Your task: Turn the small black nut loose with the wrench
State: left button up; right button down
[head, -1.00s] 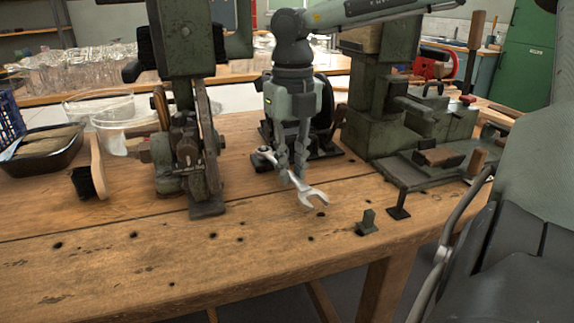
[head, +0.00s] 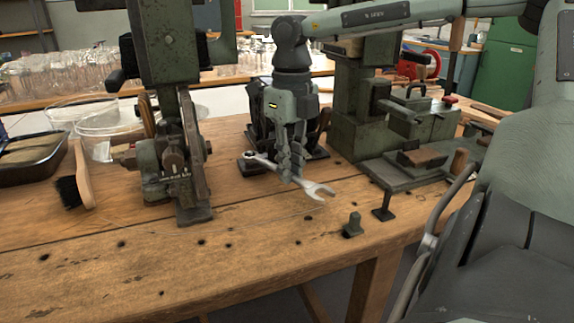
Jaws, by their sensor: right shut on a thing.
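My right gripper (head: 288,168) hangs down over the middle of the bench and is shut on the wrench (head: 317,189). The silver wrench has its open jaw toward the lower right and its ring end toward the upper left. It appears held just above the bench top; any gap is hard to judge. The open jaw is apart from a small dark green stub (head: 353,224) and a dark post on a square foot (head: 383,212) near the front edge. I cannot make out the small black nut for certain. My left gripper is out of view.
A green machine (head: 180,170) stands left of the wrench, and a larger one (head: 360,110) behind it to the right. A brush (head: 75,180), a dark tray (head: 30,160) and clear tubs (head: 110,125) are at the left. The bench front (head: 200,270) is clear.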

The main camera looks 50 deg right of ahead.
jog(key=shift+d+n+p, duration=0.5)
jog(key=shift+d+n, duration=0.7)
jog(key=shift+d, duration=0.15)
jog(key=shift+w+d+n+p, duration=0.15)
jog(key=shift+d+n+p, duration=0.15)
jog(key=shift+d+n, duration=0.35)
jog(key=shift+w+d+n+p, duration=0.15)
jog(key=shift+d+n+p, duration=0.1)
jog(key=shift+d+n, duration=0.35)
jog(key=shift+s+a+m+b, duration=0.2)
jog(key=shift+a+m+b, duration=0.3)
jog(key=shift+a+m, duration=0.2)
jog(key=shift+r, duration=0.15)
jog(key=shift+r+p, duration=2.1)
jog(key=shift+r, duration=0.8)
